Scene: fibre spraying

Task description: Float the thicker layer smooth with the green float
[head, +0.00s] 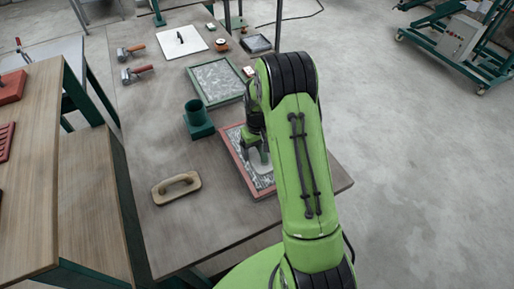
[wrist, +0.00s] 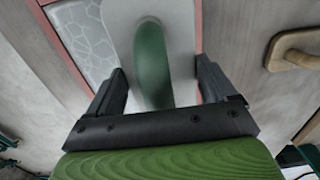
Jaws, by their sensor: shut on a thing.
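The green float shows in the wrist view as a pale grey plate with a green handle (wrist: 151,62). My gripper (wrist: 160,78) is shut on that handle, one dark finger on either side. In the head view the float's pale plate (head: 261,164) lies over the red-framed panel (head: 236,160), and my gripper (head: 256,142) is partly hidden by my arm. The panel holds a grey, crackle-patterned layer, which also shows left of the float in the wrist view (wrist: 83,43). I cannot tell whether the plate touches the layer. A green-framed panel (head: 190,82) with a similar layer lies farther back.
A wooden float (head: 176,187) lies left of the red frame. A dark green cup on a block (head: 198,119) stands between the panels. Two hammer-like tools (head: 136,74), a white board (head: 181,41) and small items are farther back. A wooden bench (head: 40,150) borders the left.

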